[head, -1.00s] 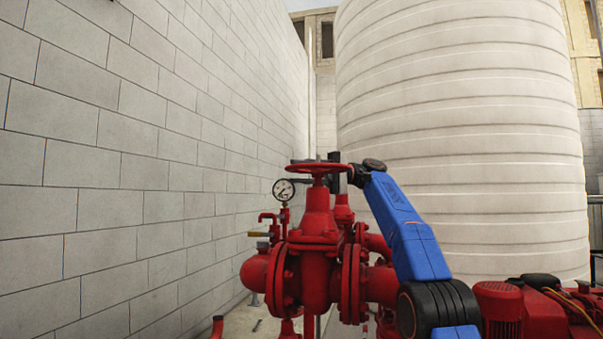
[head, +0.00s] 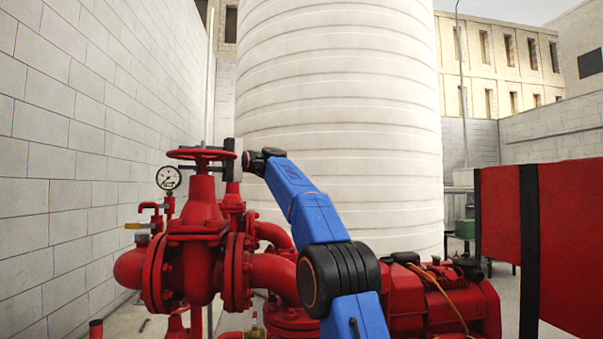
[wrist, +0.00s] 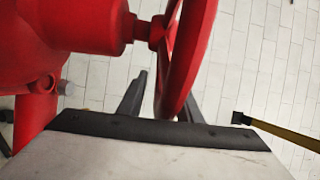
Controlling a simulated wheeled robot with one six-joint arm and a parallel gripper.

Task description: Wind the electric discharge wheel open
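The red discharge handwheel (head: 201,154) lies flat on top of a red valve (head: 195,235) at the left of the head view. My gripper (head: 235,150) is at the wheel's right side, at rim height. In the wrist view the wheel's rim (wrist: 186,62) runs down between the two dark fingers of my gripper (wrist: 165,95). A gap shows between the left finger and the rim, so the fingers look open around it. The rim's lower end is partly hidden by the gripper body, and contact with the right finger is unclear.
A pressure gauge (head: 168,178) and small pipework stand left of the valve, near the block wall (head: 60,150). A large pale tank (head: 340,100) is behind.

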